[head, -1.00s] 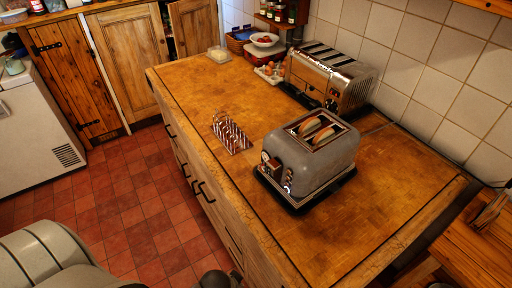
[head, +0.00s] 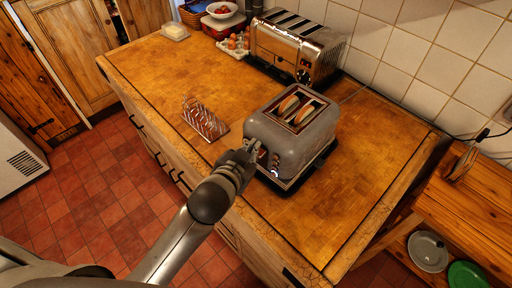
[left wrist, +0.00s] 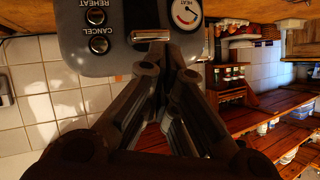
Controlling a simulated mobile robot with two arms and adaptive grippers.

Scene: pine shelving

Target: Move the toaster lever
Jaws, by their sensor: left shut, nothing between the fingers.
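The grey two-slot toaster (head: 300,135) stands on the wooden counter with bread slices (head: 290,103) in its slots. Its front also fills the top of the left wrist view (left wrist: 110,55), upside down, with the REHEAT and CANCEL buttons and a round dial. A shiny bar that looks like the lever (left wrist: 150,35) sits between the buttons and the dial. My left gripper (head: 250,148) is shut and empty at the toaster's front. Its fingertips (left wrist: 166,54) are right by the bar; I cannot tell if they touch it. In the head view the gripper hides the lever. My right gripper is not in view.
A metal toast rack (head: 205,120) stands left of the toaster. A larger chrome toaster (head: 298,48) stands behind, near the tiled wall. A butter dish (head: 175,32) is at the far left end. The counter's right side is clear.

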